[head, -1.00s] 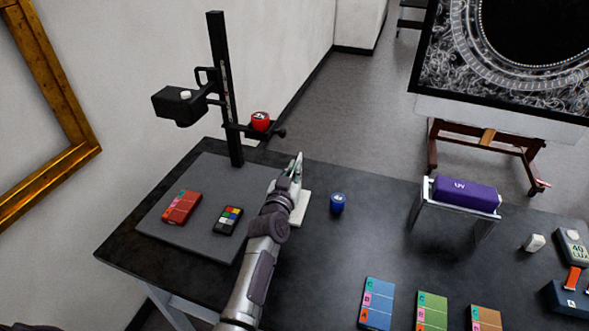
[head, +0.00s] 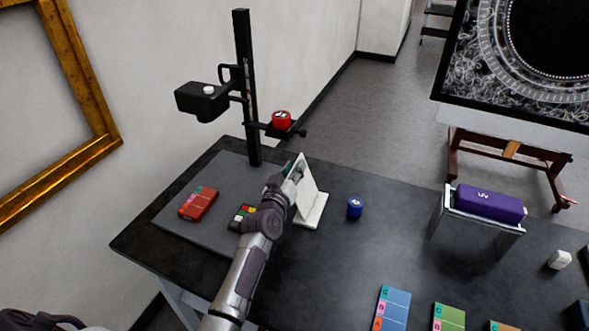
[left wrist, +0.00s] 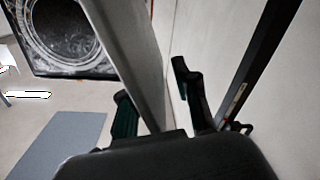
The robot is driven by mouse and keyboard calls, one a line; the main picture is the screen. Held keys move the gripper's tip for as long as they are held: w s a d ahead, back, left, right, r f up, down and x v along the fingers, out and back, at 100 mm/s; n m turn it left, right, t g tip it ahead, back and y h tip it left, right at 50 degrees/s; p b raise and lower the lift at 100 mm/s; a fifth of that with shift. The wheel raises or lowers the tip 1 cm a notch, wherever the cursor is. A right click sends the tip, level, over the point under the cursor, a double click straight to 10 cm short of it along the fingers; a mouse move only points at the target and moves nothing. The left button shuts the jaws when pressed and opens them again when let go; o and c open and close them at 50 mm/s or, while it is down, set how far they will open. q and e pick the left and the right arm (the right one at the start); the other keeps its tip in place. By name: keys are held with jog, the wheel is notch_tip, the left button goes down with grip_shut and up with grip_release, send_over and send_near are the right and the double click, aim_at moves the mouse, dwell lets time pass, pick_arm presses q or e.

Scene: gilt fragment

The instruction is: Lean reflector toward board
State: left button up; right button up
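The reflector is a white panel (head: 306,188) on a flat white base (head: 313,220), standing on the dark table just right of the grey board (head: 188,232). The panel tilts left, toward the board. My left gripper (head: 296,170) is at the panel's upper part, on its left side. In the left wrist view the panel (left wrist: 138,60) runs between the two fingers (left wrist: 155,95); a gap shows between it and the right-hand finger, so the gripper looks open. Contact at the other finger is unclear. My right gripper is not in view.
The black stand post (head: 246,90) rises behind the board and carries a red can (head: 282,120). On the board lie a red box (head: 198,203) and a colour chart (head: 242,217). A blue can (head: 355,207) stands right of the reflector; a purple UV lamp (head: 490,203) is farther right.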

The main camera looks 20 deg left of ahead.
pick_arm(q)
jog(key=s, duration=1.2)
jog(key=shift+d, duration=0.2)
